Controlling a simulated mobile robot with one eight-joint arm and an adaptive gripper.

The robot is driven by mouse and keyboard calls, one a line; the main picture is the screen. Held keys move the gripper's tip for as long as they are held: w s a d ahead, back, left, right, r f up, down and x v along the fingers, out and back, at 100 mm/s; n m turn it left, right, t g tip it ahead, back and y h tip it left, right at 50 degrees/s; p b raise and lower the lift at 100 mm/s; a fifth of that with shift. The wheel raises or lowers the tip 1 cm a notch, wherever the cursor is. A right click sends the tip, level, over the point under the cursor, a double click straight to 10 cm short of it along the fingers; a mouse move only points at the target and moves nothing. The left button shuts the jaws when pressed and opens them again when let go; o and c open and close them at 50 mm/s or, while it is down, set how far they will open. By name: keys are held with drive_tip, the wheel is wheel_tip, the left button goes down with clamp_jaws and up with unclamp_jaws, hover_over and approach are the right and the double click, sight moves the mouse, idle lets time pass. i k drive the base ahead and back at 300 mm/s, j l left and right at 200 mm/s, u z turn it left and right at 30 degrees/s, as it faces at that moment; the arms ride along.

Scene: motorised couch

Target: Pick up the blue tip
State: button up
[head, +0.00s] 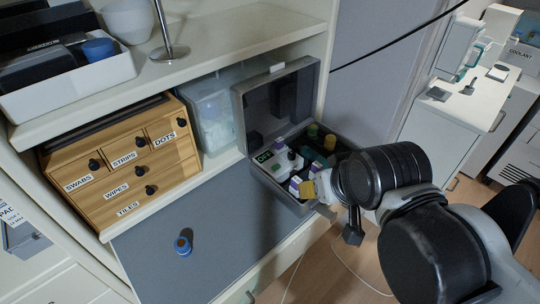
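A small blue tip (183,245) with a darker, brownish centre stands on the grey mat (225,225) of the lower shelf. Nothing touches it. My gripper (335,205) is to its right and a little higher in the picture, at the front right corner of the open grey case. It is well apart from the blue tip. One dark finger part hangs below the wrist; my own arm hides much of the rest, so its opening is unclear. A yellowish piece (308,190) shows beside the gripper; I cannot tell whether they touch.
The open grey case (278,75) holds several small coloured items. A wooden drawer unit (120,165) and a translucent bin (213,115) stand behind the mat. A white tray (75,85) with a blue round item (98,48) is on the upper shelf. The mat around the tip is clear.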

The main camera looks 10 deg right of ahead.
sight(183, 246)
drive_tip(key=u, duration=1.3)
drive_tip(key=k+l, duration=0.15)
drive_tip(key=l, duration=0.2)
drive_tip(key=k+l, duration=0.15)
drive_tip(key=l, duration=0.2)
drive_tip(key=k+l, duration=0.15)
drive_tip(key=l, duration=0.15)
drive_tip(key=k+l+z, duration=0.1)
drive_tip(key=l, duration=0.25)
drive_tip(key=k+l, duration=0.15)
drive_tip(key=l, duration=0.2)
drive_tip(key=k+l, duration=0.15)
drive_tip(key=l, duration=0.2)
